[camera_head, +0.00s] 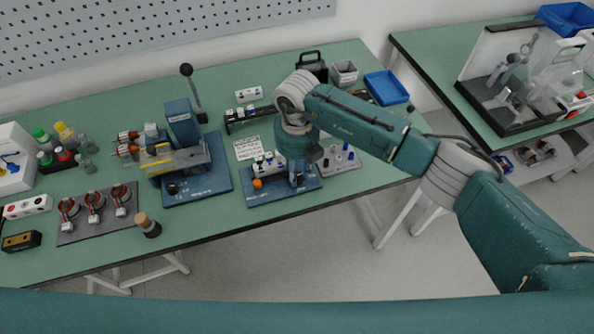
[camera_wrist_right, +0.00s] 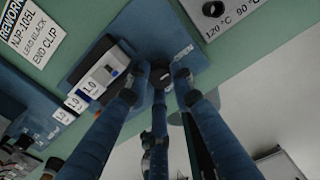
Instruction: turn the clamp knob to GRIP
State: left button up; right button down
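In the head view my right gripper (camera_head: 298,178) points down over a small blue fixture plate (camera_head: 268,200) on the green bench. In the right wrist view the same plate (camera_wrist_right: 88,65) lies below my fingers. My gripper (camera_wrist_right: 162,74) has its blue fingers apart, with their tips close to the plate beside the printed word OPEN. A dark round part, seemingly the clamp knob (camera_wrist_right: 160,78), shows among the fingertips. I cannot tell whether they touch it. The GRIP mark and any pointer cannot be made out. My left gripper is not in view.
White numbered blocks (camera_wrist_right: 92,82) stand beside the fingers. An orange ball-like part (camera_head: 257,183) sits on the plate's left. A larger blue lever press (camera_head: 190,150) stands to the left. A grey panel with temperature marks (camera_wrist_right: 222,12) lies close by. The bench's front edge is near.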

jog(key=shift+m, duration=0.3)
jog(key=m+b, duration=0.1)
jog(key=m, duration=0.3)
jog(key=m+b, duration=0.1)
jog(key=m, duration=0.4)
jog(key=shift+m, duration=0.4)
dwell(0.3)
jog(key=c, duration=1.8)
grip_release()
jog(key=shift+o, duration=0.2)
jog(key=shift+r, duration=0.1)
